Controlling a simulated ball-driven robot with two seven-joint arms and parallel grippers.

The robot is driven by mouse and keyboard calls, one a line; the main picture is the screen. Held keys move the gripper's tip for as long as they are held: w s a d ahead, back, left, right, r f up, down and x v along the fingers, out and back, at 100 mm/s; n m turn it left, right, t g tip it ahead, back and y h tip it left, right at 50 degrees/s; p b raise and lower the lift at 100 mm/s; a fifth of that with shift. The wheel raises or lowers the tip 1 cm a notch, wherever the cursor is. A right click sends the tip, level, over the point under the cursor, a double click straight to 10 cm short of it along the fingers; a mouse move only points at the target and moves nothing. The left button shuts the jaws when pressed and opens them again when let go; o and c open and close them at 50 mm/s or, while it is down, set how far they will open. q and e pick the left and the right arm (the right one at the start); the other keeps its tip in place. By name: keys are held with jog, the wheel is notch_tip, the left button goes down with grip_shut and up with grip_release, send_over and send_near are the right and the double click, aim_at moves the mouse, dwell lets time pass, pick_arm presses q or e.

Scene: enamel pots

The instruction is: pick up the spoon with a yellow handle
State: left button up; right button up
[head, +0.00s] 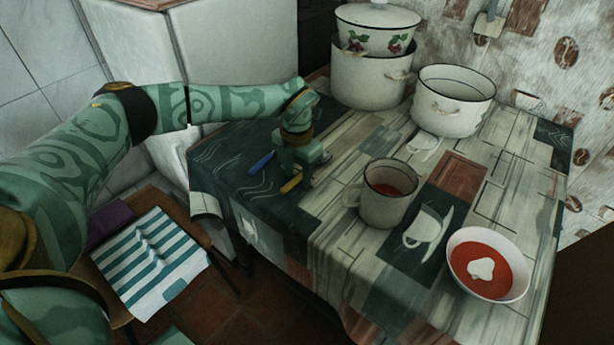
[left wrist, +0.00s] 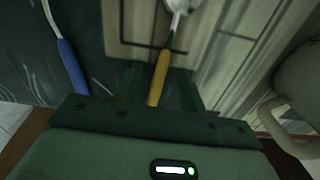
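The spoon with a yellow handle lies at the table's left side. In the head view its yellow handle (head: 290,184) shows just below my left gripper (head: 304,178). In the left wrist view the yellow handle (left wrist: 159,76) runs between the two dark green fingers (left wrist: 160,92), and the metal bowl (left wrist: 180,6) points away at the top. The fingers are close on both sides of the handle. I cannot tell whether they touch it or whether the spoon is clear of the cloth. My right gripper is not in view.
A blue-handled utensil (head: 261,164) lies just left of the gripper. A mug (head: 386,207) stands to its right. A bowl of red soup (head: 487,264), a white pot (head: 452,104) and a stacked pot pair (head: 368,76) stand farther off. A chair with a striped towel (head: 150,262) is below left.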

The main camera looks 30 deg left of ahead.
pick_arm(q)
jog(key=shift+r, duration=0.1)
grip_shut()
jog(key=shift+r, duration=0.1)
